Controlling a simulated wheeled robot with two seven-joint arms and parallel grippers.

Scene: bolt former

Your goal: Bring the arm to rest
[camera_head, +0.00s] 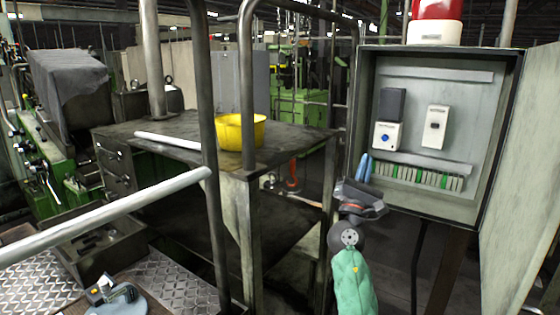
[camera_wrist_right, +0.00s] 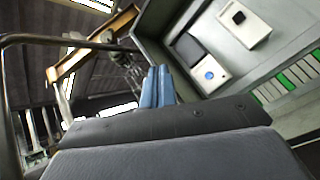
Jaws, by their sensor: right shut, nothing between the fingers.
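My right gripper (camera_head: 364,166) is raised in front of the lower left part of an open grey electrical cabinet (camera_head: 365,120). Its two blue fingers are together and hold nothing. In the right wrist view the closed fingers (camera_wrist_right: 157,86) point upward, with the cabinet (camera_wrist_right: 220,105) behind them and to the right. The cabinet has a module with a blue button (camera_head: 387,136), a white switch box (camera_head: 435,127) and a row of green and grey terminals (camera_head: 418,178). I cannot make out my left gripper in the head view.
A dark metal table (camera_head: 290,142) carries a yellow bowl (camera_head: 240,130). Upright posts and a pale rail (camera_head: 110,215) stand in front of it. The cabinet door (camera_head: 520,200) swings out at the right. A red lamp (camera_head: 437,12) tops the cabinet. Machinery fills the left.

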